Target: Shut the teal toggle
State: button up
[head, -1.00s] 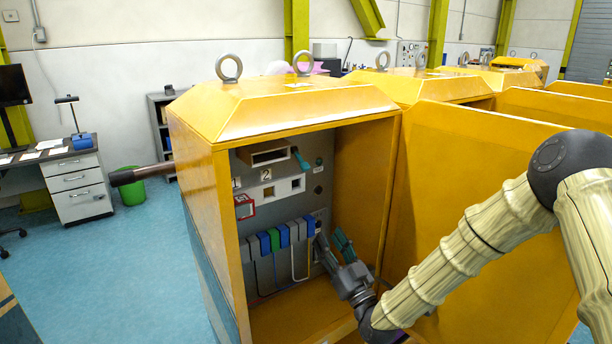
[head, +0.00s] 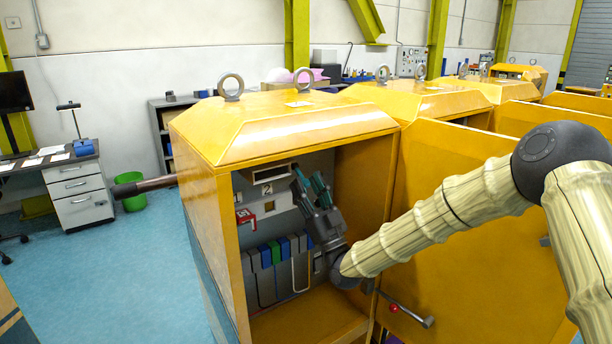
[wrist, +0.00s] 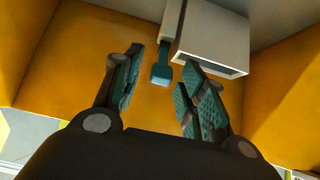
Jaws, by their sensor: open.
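The teal toggle (wrist: 162,73) shows in the wrist view as a short teal lever with a wider end, beside a pale box (wrist: 212,40). It lies between the two fingers of my gripper (wrist: 158,92), a little beyond their tips, and I see no contact. In the head view my gripper (head: 311,188) is inside the yellow cabinet (head: 215,215), raised in front of the upper right of the grey panel. Its teal-padded fingers are open and empty. The toggle is hidden behind my gripper in the head view.
Below, the panel carries a row of blue, green and grey blocks (head: 276,252) with cables. A red-marked part (head: 246,217) sits at the left. The open yellow door (head: 470,240) stands on the right, with a red-knobbed rod (head: 404,312) near its bottom.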

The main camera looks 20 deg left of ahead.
jog(key=shift+x, duration=0.8)
grip_shut()
